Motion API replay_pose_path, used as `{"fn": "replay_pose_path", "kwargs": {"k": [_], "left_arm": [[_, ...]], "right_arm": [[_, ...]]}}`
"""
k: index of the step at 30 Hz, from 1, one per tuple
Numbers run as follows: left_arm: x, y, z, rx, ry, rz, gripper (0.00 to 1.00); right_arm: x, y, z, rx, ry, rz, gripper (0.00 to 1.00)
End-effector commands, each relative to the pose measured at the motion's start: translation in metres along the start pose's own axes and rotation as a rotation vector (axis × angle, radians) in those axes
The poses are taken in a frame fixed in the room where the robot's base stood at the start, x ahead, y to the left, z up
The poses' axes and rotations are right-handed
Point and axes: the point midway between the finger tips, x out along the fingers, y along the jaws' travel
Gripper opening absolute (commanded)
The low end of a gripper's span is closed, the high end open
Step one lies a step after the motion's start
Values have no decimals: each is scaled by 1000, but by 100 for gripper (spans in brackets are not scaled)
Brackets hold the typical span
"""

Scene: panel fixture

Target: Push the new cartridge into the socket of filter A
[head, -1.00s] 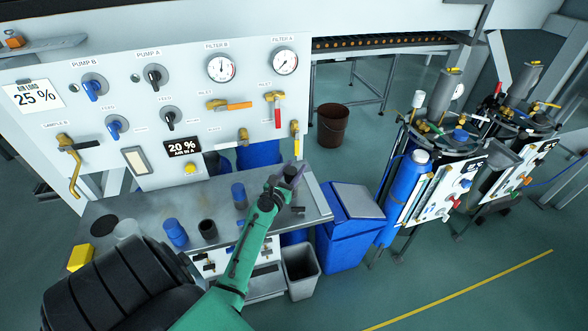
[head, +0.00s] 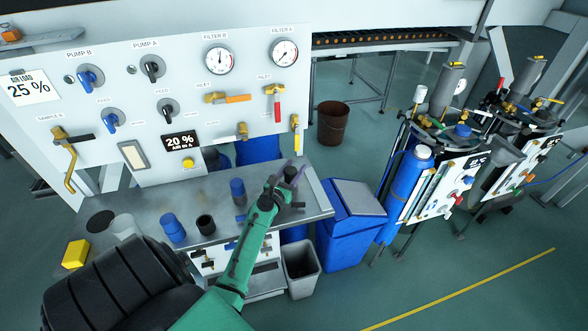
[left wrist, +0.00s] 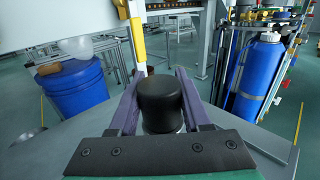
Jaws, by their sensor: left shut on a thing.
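My left gripper (head: 291,174) is at the right end of the steel bench (head: 318,199), below the filter A gauge (head: 284,52). In the left wrist view its two purple fingers (left wrist: 163,100) stand on either side of a black, round-topped cylinder (left wrist: 160,96), and they are shut on it. This looks like the cartridge; its lower part is hidden behind the gripper's dark plate. The cylinder's dark top also shows in the head view (head: 291,172). The socket is hidden, so I cannot tell how deep the cylinder sits. My right gripper is not in view.
Blue cylinders (head: 173,229), a black cup (head: 206,225), a clear cup (head: 122,228) and a yellow block (head: 75,254) stand on the bench to the left. The panel (head: 130,100) with valves rises behind. A blue bin (head: 345,220) stands to the right.

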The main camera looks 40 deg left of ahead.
Motion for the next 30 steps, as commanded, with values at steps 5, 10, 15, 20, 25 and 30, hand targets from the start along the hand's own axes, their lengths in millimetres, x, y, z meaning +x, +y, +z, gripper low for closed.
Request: {"fn": "replay_pose_path", "kwargs": {"k": [5, 10, 15, 20, 25, 30], "left_arm": [[0, 0, -5, 0, 0, 0, 0], [0, 0, -5, 0, 1, 0, 83], [0, 0, -5, 0, 1, 0, 83], [-2, 0, -6, 0, 1, 0, 83], [-28, 0, -8, 0, 4, 0, 83], [-72, 0, -11, 0, 5, 1, 83]], "right_arm": [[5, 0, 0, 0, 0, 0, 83], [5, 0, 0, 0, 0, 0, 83], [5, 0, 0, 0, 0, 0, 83], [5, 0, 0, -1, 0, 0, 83], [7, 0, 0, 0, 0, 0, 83], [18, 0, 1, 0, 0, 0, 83]]}}
